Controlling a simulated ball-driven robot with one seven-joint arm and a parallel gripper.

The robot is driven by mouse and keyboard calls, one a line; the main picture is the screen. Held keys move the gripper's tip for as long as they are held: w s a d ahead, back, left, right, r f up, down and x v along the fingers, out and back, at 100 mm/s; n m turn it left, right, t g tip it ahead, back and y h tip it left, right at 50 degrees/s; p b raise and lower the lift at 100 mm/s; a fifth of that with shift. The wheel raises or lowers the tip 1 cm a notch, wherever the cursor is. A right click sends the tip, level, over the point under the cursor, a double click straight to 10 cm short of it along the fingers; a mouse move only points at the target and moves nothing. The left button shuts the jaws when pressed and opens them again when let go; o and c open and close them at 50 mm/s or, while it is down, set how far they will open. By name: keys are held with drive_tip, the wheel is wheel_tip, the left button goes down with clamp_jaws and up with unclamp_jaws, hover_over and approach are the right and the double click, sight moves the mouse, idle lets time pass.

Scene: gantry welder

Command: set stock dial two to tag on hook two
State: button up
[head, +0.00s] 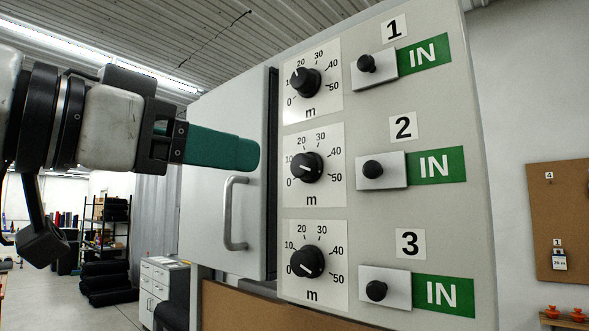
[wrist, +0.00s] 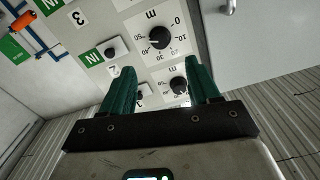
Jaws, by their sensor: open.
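Stock dial two (head: 306,167) is a black knob on a white 0–50 m scale, in the middle row of the grey panel. Its white mark is small; where it points I cannot tell for sure. In the wrist view, dial two (wrist: 160,37) appears upside down, beyond the fingertips. My gripper (head: 248,155) is open and empty, with green fingers. In the head view it is left of dial two at about its height, apart from it; the fingers overlap there. In the wrist view the gripper (wrist: 166,78) points at the panel. The tag on hook two is not in view.
Dial one (head: 305,82) and dial three (head: 307,262) sit above and below. Row two has a black knob (head: 373,169) beside a green IN sign (head: 436,165). A door with a handle (head: 230,213) stands left. A corkboard (head: 575,215) at right holds a "20 m" tag (head: 559,263) under label 1.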

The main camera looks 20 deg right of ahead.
sight(298, 166)
drive_tip(key=x, duration=1.1)
drive_tip(key=shift+r, duration=0.1)
drive_tip(key=c, duration=1)
drive_tip(key=shift+c, duration=0.2)
